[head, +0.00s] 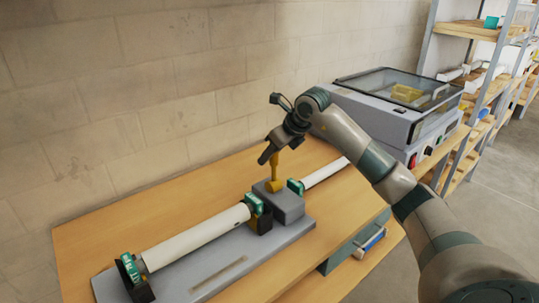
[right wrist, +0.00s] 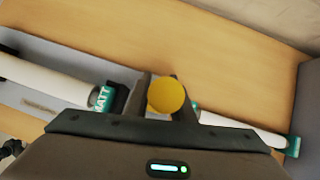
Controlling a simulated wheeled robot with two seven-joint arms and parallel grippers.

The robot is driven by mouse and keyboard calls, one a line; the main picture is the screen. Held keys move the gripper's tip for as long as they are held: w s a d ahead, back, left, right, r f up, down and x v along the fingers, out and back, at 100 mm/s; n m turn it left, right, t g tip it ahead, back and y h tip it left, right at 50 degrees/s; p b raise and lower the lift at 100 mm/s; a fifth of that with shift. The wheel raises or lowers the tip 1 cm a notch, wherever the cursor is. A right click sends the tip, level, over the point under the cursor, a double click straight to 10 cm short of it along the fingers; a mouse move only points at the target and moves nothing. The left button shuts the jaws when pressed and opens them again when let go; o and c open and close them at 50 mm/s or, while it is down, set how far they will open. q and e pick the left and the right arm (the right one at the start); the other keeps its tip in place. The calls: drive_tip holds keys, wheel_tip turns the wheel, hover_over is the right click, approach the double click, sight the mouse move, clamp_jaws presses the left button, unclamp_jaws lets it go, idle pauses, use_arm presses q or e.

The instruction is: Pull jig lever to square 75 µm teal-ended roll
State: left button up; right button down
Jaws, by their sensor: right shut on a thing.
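The jig (head: 215,262) is a long grey base on the wooden table, with a grey block (head: 287,204) carrying an upright yellow lever (head: 275,175). A white roll with teal ends (head: 195,238) lies in the jig between dark end supports. Its near-block teal end reads "MATT" in the right wrist view (right wrist: 101,98). My right gripper (head: 268,157) is at the top of the lever. In the right wrist view the round yellow lever knob (right wrist: 166,95) sits between its fingers, which are shut on it. My left gripper is not in view.
Another white roll with teal ends (head: 325,174) lies on the table beyond the block. A grey laminator with a clear lid (head: 385,100) stands at the back right. Shelves (head: 480,75) stand further right, and a brick wall runs behind the table. The table's front left is bare.

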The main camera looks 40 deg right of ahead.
drive_tip(key=shift+r, duration=0.15)
drive_tip(key=c, duration=1.5)
unclamp_jaws()
drive_tip(key=shift+w, duration=0.1)
drive_tip(key=shift+c, duration=0.2)
drive_tip(key=shift+w, duration=0.1)
drive_tip(key=shift+s+d+r+b, duration=0.15)
drive_tip(key=shift+s+r+b, duration=0.2)
drive_tip(key=shift+s+r, duration=0.1)
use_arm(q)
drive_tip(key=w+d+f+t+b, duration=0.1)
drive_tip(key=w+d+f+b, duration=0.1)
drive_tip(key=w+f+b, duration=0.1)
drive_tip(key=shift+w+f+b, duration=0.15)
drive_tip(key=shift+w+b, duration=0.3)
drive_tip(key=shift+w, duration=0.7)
use_arm(e)
drive_tip(key=v, duration=1.6)
drive_tip(key=shift+w, duration=0.15)
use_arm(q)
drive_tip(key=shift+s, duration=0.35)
